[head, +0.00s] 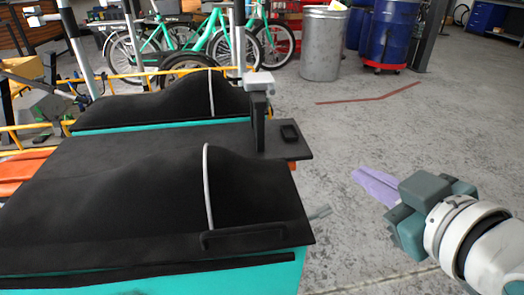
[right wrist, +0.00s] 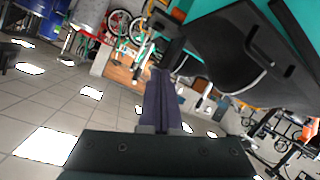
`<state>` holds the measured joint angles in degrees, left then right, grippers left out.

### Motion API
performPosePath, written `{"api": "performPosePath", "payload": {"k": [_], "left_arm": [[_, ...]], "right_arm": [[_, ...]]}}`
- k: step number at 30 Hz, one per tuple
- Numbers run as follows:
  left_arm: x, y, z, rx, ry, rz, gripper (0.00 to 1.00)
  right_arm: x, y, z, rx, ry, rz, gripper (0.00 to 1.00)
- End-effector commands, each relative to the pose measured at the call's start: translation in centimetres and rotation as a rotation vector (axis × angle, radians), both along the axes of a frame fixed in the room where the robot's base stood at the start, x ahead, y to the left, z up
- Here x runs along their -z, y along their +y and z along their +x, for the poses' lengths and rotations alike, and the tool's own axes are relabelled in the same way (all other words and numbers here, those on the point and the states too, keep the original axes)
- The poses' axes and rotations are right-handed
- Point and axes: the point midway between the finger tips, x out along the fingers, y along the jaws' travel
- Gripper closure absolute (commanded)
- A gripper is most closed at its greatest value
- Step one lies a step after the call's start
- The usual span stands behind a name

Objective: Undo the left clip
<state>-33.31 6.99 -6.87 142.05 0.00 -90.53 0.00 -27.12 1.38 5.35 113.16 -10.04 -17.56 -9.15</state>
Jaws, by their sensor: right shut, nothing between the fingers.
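A cargo box with a black fabric cover (head: 110,185) over teal sides (head: 270,275) fills the left and middle of the head view. It also shows upside down at the upper right of the right wrist view (right wrist: 235,50). A small grey tab (head: 320,212) sticks out from the box's right side; I cannot tell whether it is the left clip. My right gripper (head: 374,185) is shut and empty, with purple fingers pointing left toward the box, apart from it. Its fingers also show in the right wrist view (right wrist: 160,90). My left gripper is not in view.
Teal bicycles (head: 215,42), a metal bin (head: 323,45) and blue barrels (head: 388,32) stand behind.

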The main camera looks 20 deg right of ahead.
Motion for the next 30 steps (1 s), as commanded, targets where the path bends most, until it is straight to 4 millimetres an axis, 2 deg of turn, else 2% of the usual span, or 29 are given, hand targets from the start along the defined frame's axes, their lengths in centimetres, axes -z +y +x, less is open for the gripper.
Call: {"api": "performPosePath", "payload": {"k": [1,3,9,12,15,18,23,26,30], "left_arm": [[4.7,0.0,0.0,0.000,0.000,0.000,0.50],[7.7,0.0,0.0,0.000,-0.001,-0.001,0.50],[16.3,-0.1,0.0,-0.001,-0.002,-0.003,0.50],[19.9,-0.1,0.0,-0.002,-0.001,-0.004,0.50],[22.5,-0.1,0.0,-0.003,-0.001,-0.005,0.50],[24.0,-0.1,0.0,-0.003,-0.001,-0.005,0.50],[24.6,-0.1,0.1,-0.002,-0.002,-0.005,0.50],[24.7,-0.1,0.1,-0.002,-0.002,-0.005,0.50],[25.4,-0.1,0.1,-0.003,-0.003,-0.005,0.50]], "right_arm": [[4.3,-0.3,0.4,-0.005,-0.048,-0.024,1.00],[6.6,-0.7,0.8,-0.016,-0.126,-0.060,1.00],[13.1,-1.0,1.1,-0.057,-0.342,-0.165,1.00],[15.7,-0.8,0.8,-0.078,-0.439,-0.211,1.00],[17.5,-0.5,0.4,-0.097,-0.518,-0.248,1.00],[18.5,-0.3,-0.1,-0.109,-0.572,-0.270,1.00],[18.5,-0.1,-0.2,-0.120,-0.610,-0.287,1.00],[18.1,-0.1,0.6,-0.121,-0.616,-0.288,1.00],[17.5,-0.2,2.9,-0.121,-0.617,-0.290,1.00]]}}
